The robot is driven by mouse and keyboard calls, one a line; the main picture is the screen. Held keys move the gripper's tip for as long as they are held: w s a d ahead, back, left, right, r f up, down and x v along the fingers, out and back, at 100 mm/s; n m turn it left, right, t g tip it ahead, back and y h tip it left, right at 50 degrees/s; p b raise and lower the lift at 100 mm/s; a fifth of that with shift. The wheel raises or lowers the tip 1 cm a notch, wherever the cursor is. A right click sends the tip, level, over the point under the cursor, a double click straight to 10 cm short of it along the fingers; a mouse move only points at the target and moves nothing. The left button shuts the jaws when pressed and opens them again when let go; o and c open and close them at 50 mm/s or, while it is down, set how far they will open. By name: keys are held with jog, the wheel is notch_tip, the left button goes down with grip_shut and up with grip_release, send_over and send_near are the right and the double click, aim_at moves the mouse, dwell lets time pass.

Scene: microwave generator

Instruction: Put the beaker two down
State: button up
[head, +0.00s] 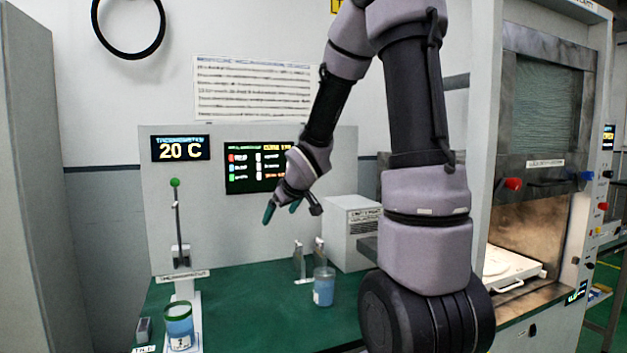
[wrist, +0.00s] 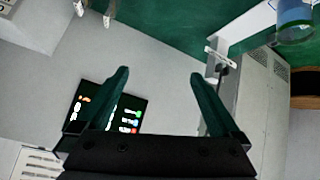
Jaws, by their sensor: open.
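Two blue-filled beakers stand on the green bench in the head view. One beaker (head: 179,326) has a green rim and a white label, and is upright on the white base of the thermometer stand at the left. The other beaker (head: 323,287) is upright on the bench near two small pale posts. I cannot read which is beaker two. My gripper (head: 281,211) is open and empty, above and behind the bench beaker, to its left. In the wrist view the open fingers (wrist: 160,76) have nothing between them, and a blue beaker (wrist: 293,20) shows at the top right corner.
The thermometer stand (head: 180,225) rises at the left. A white box (head: 350,232) stands at the back right of the green bench (head: 250,300). A display panel (head: 255,168) is behind my gripper. The bench between the beakers is clear.

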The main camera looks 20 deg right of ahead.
jog(key=s+d+r+m+h, duration=0.2)
jog(key=s+r+m, duration=0.2)
jog(key=s+r, duration=0.55)
jog(key=s+a+r+m+g+y, duration=0.1)
jog(key=s+r+m, duration=0.1)
jog(key=s, duration=0.6)
jog(key=s+a+r+m+g+y, duration=0.1)
jog(key=s+a+m+y, duration=0.1)
jog(key=s, duration=0.6)
jog(key=shift+s+a+r, duration=0.25)
jog(key=shift+r, duration=0.1)
